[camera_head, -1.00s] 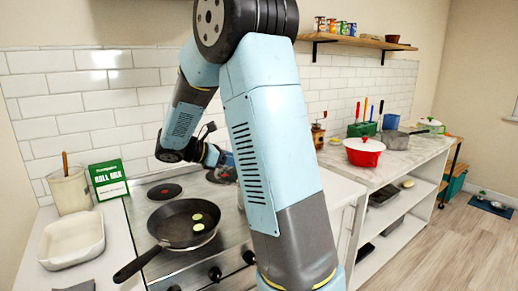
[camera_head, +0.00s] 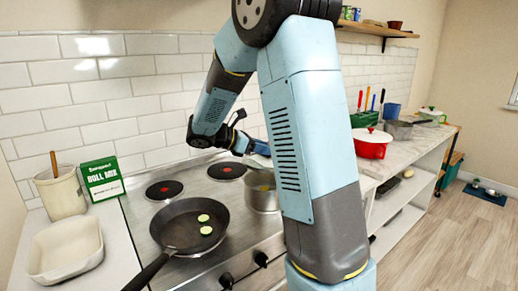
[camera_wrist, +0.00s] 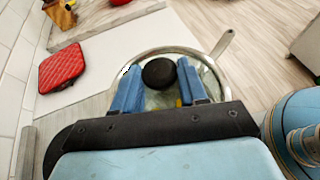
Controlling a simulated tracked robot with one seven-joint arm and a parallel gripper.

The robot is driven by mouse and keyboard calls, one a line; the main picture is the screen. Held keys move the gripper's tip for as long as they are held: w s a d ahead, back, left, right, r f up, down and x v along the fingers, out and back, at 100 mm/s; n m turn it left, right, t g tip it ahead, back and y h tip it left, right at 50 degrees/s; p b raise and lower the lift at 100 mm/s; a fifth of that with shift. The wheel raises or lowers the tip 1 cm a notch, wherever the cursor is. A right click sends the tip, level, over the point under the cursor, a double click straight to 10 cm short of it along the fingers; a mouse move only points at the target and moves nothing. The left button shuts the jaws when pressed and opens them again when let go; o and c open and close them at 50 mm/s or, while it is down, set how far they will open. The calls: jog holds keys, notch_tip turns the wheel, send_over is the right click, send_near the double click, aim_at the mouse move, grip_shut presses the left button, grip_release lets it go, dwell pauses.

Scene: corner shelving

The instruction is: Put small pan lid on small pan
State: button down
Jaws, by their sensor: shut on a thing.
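The small pan (camera_head: 262,200) is a grey metal pot on the right of the stove in the head view, partly hidden by my arm. Its handle (camera_wrist: 223,43) points up and right in the wrist view. The small pan lid, with a round black knob (camera_wrist: 158,74) and a see-through glass top, is between my blue fingers over the pan. A bit of yellow shows through or beside the glass. My gripper (camera_wrist: 160,90) is shut on the lid. In the head view the lid is hard to make out; I cannot tell whether it touches the rim.
A black frying pan (camera_head: 176,232) with two green slices sits at the front left of the stove. A box (camera_head: 102,179), a utensil crock (camera_head: 61,194) and a white dish (camera_head: 62,262) stand to the left. A red pot (camera_head: 371,150) is on the right counter.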

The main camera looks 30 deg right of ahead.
jog(key=shift+f, duration=3.2)
jog(key=c, duration=0.5)
grip_release()
jog(key=shift+a, duration=0.1)
